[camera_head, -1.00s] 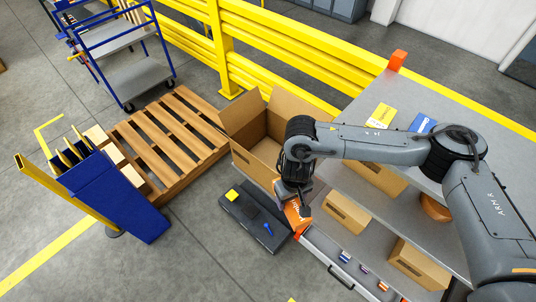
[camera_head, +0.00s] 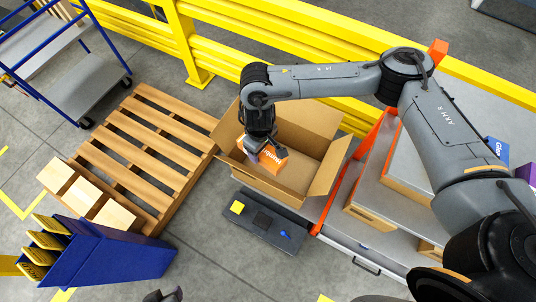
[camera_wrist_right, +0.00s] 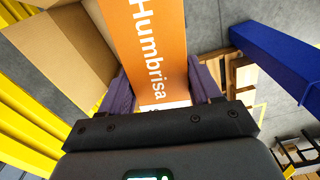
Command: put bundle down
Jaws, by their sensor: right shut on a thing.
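The bundle, an orange block of cartons with white lettering (camera_head: 268,168), is in my right gripper (camera_head: 262,152), above or just inside the open cardboard box (camera_head: 322,165). The exact height over the box floor cannot be told. In the right wrist view, the purple fingers of my right gripper (camera_wrist_right: 160,95) are shut on both sides of the bundle (camera_wrist_right: 150,45), which reads "Humbrisa". A dark tip at the bottom edge of the head view appears to be my left gripper (camera_head: 163,296); its jaws cannot be made out.
A dark tray with a yellow item (camera_head: 262,222) lies in front. Yellow guard rails (camera_head: 215,55) run behind. A blue stand (camera_head: 110,258) and a blue cart (camera_head: 85,85) are at left.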

